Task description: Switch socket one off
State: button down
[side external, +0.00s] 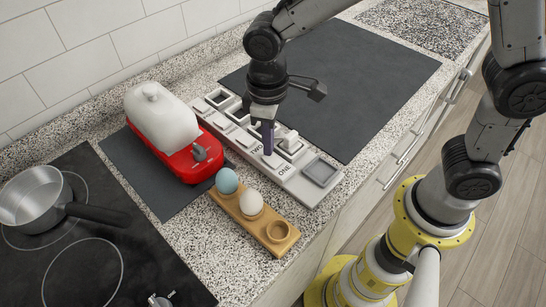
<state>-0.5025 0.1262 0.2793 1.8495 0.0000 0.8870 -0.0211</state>
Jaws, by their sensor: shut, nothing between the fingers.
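A long pale grey socket strip (325,193) lies diagonally on the counter, with several units in a row. The word ONE is printed near its front-right end, beside a unit with a grey square (320,172). A small white part, seemingly a switch (273,161), sits near the ONE label. My gripper (268,151) points down over the strip with its fingers shut and empty. Its tips are right at or just above this white part; I cannot tell whether they touch. The gripper hides part of the strip's middle. The switch positions are too small to read.
A red-based white dispenser (163,118) stands left of the strip on a dark mat. A wooden egg holder (283,243) with a blue egg and a white egg lies in front. A saucepan (36,198) is on the hob at left. A dark mat (375,75) behind is clear.

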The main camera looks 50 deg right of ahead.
jog(key=shift+f, duration=0.8)
dwell(0.4)
jog(key=shift+r, duration=3.55)
jog(key=shift+d, duration=0.1)
